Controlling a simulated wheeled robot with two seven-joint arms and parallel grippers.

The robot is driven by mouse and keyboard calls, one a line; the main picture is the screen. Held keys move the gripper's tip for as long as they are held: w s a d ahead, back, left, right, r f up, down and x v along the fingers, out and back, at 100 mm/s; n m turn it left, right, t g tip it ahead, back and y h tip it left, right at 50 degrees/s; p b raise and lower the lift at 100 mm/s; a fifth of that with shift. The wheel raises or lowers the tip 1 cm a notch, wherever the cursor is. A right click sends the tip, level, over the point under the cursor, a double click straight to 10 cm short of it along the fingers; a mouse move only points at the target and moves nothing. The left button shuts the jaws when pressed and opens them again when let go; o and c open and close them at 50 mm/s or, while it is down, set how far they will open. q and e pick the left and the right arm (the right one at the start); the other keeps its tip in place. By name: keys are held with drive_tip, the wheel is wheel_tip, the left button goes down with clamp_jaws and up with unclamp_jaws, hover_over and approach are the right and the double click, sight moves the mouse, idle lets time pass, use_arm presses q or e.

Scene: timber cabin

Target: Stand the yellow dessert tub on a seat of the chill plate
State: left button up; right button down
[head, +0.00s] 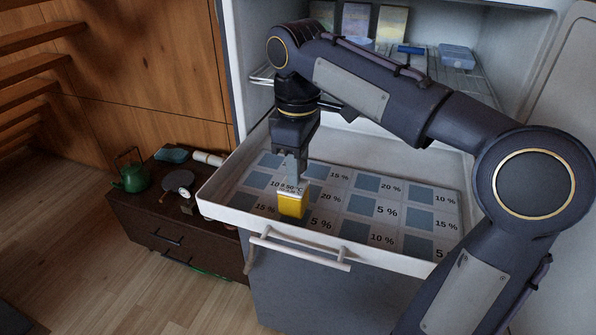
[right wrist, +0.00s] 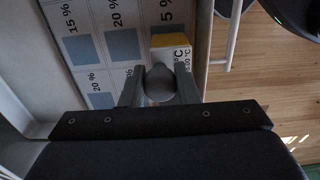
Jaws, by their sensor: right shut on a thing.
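The yellow dessert tub (head: 292,204) has a pale top and is upright over the front left part of the chill plate (head: 312,181). The plate is pale, with blue-grey square seats and printed percentages. My right gripper (head: 295,174) points down and is shut on the tub from above. I cannot tell whether the tub's base touches the plate. In the right wrist view, the gripper's fingers (right wrist: 160,88) are on either side of a grey rounded part, with the tub's yellow side (right wrist: 171,40) beyond. The seat under the tub is hidden. My left gripper is not in view.
The plate lies in a white pulled-out drawer (head: 225,206) with a raised rim and front handle (head: 300,250). A wire shelf (head: 462,80) above holds a blue box (head: 457,56). A low brown cabinet (head: 150,217) at left carries a green kettle (head: 133,177).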

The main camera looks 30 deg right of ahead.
drive_tip(key=shift+f, duration=0.8)
drive_tip(key=shift+f, duration=0.2)
drive_tip(key=c, duration=1.1)
unclamp_jaws()
wheel_tip(320, 180, up, 12)
drive_tip(key=p, duration=0.2)
drive_tip(key=shift+r+p, duration=0.2)
drive_tip(key=shift+p, duration=0.1)
